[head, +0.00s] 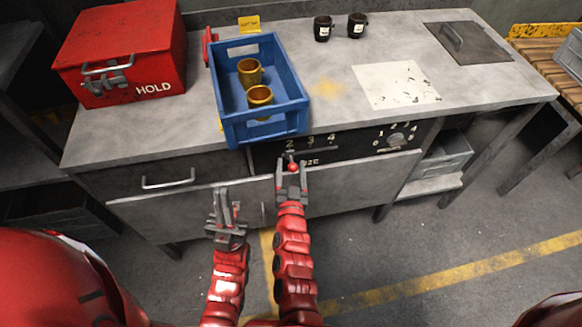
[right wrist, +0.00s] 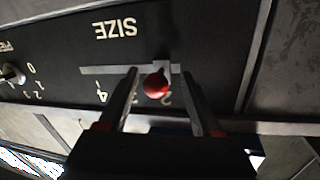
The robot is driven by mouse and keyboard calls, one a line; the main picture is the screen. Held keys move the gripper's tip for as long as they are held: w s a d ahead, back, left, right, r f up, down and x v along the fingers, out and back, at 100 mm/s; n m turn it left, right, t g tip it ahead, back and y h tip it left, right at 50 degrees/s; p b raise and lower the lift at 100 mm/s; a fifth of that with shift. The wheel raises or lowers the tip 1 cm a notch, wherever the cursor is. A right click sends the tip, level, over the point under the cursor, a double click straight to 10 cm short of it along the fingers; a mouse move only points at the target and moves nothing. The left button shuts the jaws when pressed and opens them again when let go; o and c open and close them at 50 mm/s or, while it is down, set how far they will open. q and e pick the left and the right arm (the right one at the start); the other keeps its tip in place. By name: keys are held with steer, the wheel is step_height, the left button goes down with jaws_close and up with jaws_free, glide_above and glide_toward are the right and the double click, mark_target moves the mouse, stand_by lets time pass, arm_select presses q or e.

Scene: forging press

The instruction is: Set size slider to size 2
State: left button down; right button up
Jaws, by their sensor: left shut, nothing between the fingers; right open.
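The size slider's red knob (head: 292,167) sticks out from the black panel under the bench top. It also shows in the right wrist view (right wrist: 157,86), where the panel appears upside down. The slider's tab stands in its slot near the end by the 2, in line with or close to that number. My right gripper (head: 291,176) is open, with its fingers on either side of the knob, and a gap shows beside it in the right wrist view (right wrist: 163,75). My left gripper (head: 222,195) is shut and empty, lower and to the left, before a drawer front.
A blue crate (head: 265,128) with two yellow cups stands on the bench above the panel. A red HOLD box (head: 120,50) is at the left. A rotary dial (head: 396,138) sits to the right on the panel. Drawer fronts jut out below it.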

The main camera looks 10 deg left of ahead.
steer(key=s+d+p, duration=0.2)
steer(key=s+p, duration=0.5)
steer(key=s, duration=1)
steer(key=shift+s, duration=0.15)
